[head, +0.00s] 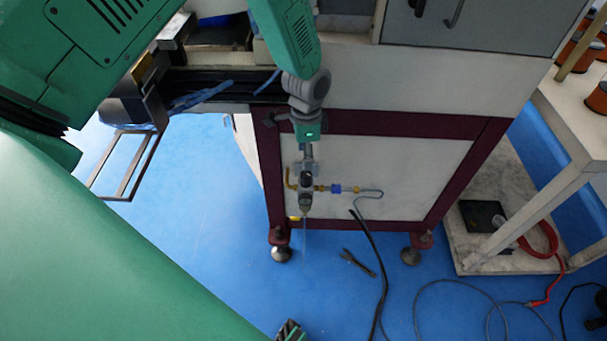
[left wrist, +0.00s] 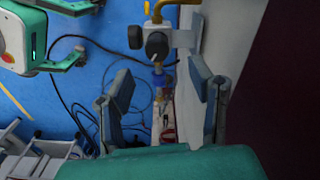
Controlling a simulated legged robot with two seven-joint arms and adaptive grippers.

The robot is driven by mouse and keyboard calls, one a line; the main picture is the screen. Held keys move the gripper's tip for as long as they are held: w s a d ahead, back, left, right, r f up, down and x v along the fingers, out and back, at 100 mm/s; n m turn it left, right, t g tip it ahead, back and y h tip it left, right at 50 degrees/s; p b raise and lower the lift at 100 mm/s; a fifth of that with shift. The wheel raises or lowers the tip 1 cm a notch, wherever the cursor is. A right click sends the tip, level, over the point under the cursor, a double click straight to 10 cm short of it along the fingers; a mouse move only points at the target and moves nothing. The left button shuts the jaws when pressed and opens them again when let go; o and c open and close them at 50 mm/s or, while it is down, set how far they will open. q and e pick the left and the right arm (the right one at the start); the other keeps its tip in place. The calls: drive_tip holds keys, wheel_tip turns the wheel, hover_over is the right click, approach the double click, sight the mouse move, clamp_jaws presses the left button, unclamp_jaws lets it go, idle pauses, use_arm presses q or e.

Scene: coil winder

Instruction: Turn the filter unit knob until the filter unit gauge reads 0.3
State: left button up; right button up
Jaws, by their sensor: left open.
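The filter unit (head: 305,198) is mounted low on the white panel of the machine, with brass pipe and a blue fitting beside it. In the left wrist view its knob (left wrist: 157,46) is a round black cap with a light mark, facing the camera. A dark round part beside the knob, perhaps the gauge (left wrist: 135,37), shows no readable dial. My left gripper (head: 306,168) points down just above the unit. In the left wrist view its fingers (left wrist: 160,82) are spread apart with nothing between them gripped; the knob appears beyond the fingertips.
The machine's maroon frame (head: 400,123) surrounds the white panel (head: 420,165). A black cable (head: 378,270) and a wrench (head: 357,262) lie on the blue floor. A shelf (head: 490,170) with red tubing stands at the right.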

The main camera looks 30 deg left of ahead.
sight(307, 174)
use_arm(q)
drive_tip(key=f, duration=0.2)
drive_tip(key=d+f, duration=0.1)
drive_tip(key=f, duration=0.1)
drive_tip(key=f+b, duration=0.1)
drive_tip(key=f, duration=0.1)
drive_tip(key=shift+d, duration=0.35)
drive_tip(key=shift+s+a+f, duration=0.1)
drive_tip(key=shift+a+f, duration=0.85)
drive_tip(key=shift+a, duration=0.3)
drive_tip(key=shift+d+r, duration=0.1)
drive_tip(key=shift+d, duration=0.35)
drive_tip(key=shift+c, duration=0.8)
drive_tip(key=shift+d+r, duration=0.1)
drive_tip(key=shift+d, duration=0.3)
drive_tip(key=c, duration=0.7)
drive_tip(key=shift+d, duration=0.25)
clamp_jaws()
drive_tip(key=shift+s+a, duration=0.1)
drive_tip(key=shift+a, duration=0.5)
drive_tip(key=shift+d+n, duration=0.25)
drive_tip(key=shift+n, duration=0.05)
use_arm(e)
drive_tip(key=shift+d+f, duration=0.8)
drive_tip(key=shift+f, duration=0.15)
